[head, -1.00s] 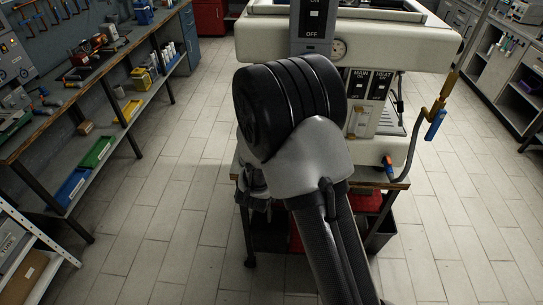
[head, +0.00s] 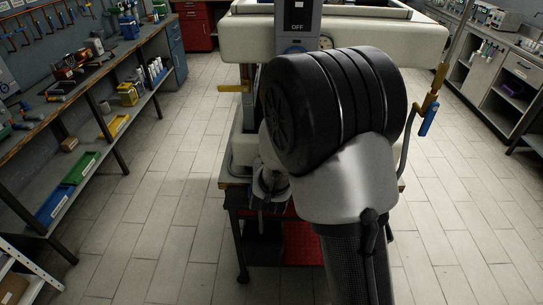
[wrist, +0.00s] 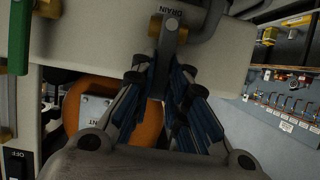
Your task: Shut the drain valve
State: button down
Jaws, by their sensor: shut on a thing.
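In the wrist view the drain valve (wrist: 172,27) has a brass body under a pale panel, below the label DRAIN. Its narrow handle (wrist: 163,58) points down from the brass body. My gripper (wrist: 165,75) has dark fingers with blue pads, one on each side of the handle, and is shut on it. In the head view my arm's large black joint covers the front of the boiler (head: 240,42), and the drain valve cannot be made out.
A green handle (wrist: 18,35) and an orange round part (wrist: 150,122) are near my gripper in the wrist view. A blue lever (head: 428,120) hangs on the boiler's right. A workbench (head: 62,112) stands left; the floor between is clear.

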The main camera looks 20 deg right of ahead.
jog(key=c, duration=1.6)
grip_release()
jog(key=shift+o, duration=0.2)
jog(key=v, duration=0.7)
jog(key=shift+s+r, duration=0.15)
jog(key=shift+s, duration=0.1)
